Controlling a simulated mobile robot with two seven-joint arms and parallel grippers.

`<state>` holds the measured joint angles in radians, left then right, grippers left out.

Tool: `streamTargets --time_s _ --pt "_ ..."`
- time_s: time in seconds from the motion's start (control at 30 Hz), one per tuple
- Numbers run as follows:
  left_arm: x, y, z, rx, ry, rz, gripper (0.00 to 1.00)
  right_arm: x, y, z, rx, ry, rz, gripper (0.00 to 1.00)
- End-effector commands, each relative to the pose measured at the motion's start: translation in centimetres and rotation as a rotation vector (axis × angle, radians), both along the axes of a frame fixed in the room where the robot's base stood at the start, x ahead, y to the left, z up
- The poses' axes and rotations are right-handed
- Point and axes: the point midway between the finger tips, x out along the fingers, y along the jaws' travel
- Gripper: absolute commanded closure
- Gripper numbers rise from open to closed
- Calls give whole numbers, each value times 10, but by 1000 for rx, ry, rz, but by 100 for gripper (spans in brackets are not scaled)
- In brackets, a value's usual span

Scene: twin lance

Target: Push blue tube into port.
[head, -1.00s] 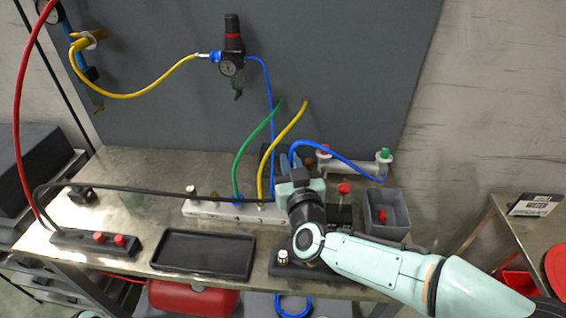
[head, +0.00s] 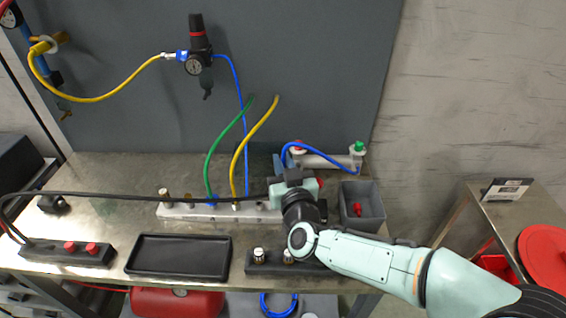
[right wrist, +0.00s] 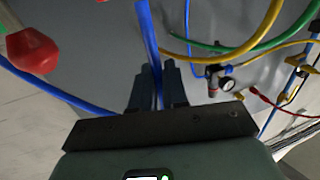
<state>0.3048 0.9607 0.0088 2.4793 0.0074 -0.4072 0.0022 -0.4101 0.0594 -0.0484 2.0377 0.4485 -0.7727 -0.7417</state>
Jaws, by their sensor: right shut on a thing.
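My right gripper (head: 279,163) is shut on the blue tube (head: 320,152), above the bench behind the white port manifold (head: 190,211). The blue tube arches from the gripper to the right end of a grey cylinder. In the right wrist view the two fingers (right wrist: 157,88) clamp the blue tube (right wrist: 146,28), which runs up between them. The tube's free end is not clear in either view. Green (head: 228,135) and yellow (head: 254,140) tubes stand in the manifold. The manifold's right end is close to my wrist, which hides part of that area. My left gripper is out of view.
The grey cylinder (head: 330,162) lies behind the gripper. A grey bin (head: 375,205) with a red item stands right of it. A black tray (head: 180,256) and a black block with knobs (head: 265,268) lie in front. A dark cable crosses the bench at left.

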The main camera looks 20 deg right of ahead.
Motion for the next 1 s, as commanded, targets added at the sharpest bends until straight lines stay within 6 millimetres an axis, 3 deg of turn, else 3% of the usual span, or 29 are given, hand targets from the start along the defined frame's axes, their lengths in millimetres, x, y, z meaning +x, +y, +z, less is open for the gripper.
streamTargets --time_s 0.5,1.0 --pt "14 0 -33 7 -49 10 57 0 0 -48 1 1 0 100" --pt "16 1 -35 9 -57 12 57 0 0 -51 0 0 0 100"
